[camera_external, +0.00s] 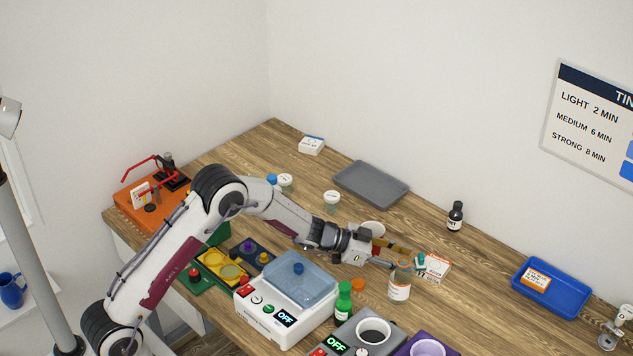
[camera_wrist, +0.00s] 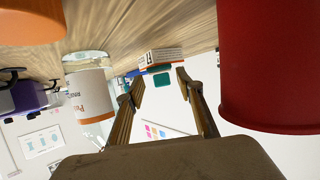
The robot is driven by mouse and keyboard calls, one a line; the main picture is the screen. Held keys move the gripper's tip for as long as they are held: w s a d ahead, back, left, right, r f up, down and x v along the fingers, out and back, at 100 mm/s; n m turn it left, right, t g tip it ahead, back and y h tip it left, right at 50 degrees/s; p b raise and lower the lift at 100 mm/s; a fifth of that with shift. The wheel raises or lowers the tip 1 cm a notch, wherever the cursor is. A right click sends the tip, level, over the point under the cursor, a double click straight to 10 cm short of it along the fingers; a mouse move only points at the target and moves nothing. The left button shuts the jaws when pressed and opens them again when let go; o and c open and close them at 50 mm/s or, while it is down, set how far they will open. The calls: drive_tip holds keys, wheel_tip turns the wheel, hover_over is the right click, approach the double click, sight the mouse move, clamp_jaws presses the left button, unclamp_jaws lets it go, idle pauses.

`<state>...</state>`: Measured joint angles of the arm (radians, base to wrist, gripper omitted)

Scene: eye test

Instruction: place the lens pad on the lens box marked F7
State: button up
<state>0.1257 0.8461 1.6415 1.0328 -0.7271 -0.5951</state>
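My gripper (camera_external: 400,255) reaches low over the middle right of the table in the outside view. In the wrist view its fingers (camera_wrist: 160,81) are spread apart with nothing clasped. A small teal piece, probably the lens pad (camera_wrist: 162,82), shows between the fingertip lines; I cannot tell its exact depth. It also shows by the fingertips in the outside view (camera_external: 421,259). A white-and-orange box (camera_external: 437,268) stands right beside or behind it, also seen in the wrist view (camera_wrist: 162,57).
A red container (camera_wrist: 271,65) is close at the right of the wrist view. A blue tray (camera_external: 566,306) lies at the right, a grey tray (camera_external: 370,185) at the back. A dark bottle (camera_external: 455,216) stands behind.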

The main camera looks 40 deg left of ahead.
drive_tip(key=shift+v, duration=3)
drive_tip(key=shift+w+a+r, duration=0.1)
drive_tip(key=shift+a+r, duration=0.2)
drive_tip(key=shift+r, duration=0.05)
drive_tip(key=s+a+r+n+t+y, duration=0.25)
drive_tip(key=a+r+y, duration=0.25)
drive_tip(key=a+r, duration=0.45)
drive_tip(key=s+a+r+n+y, duration=0.4)
drive_tip(key=s+a+r, duration=0.4)
drive_tip(key=s+a, duration=0.15)
drive_tip(key=s+f+n+g, duration=0.2)
drive_tip(key=s+g, duration=0.4)
drive_tip(key=s, duration=2.8)
drive_tip(key=shift+s+a+f+n, duration=0.15)
drive_tip(key=shift+a+f+n, duration=0.25)
drive_tip(key=shift+f, duration=0.35)
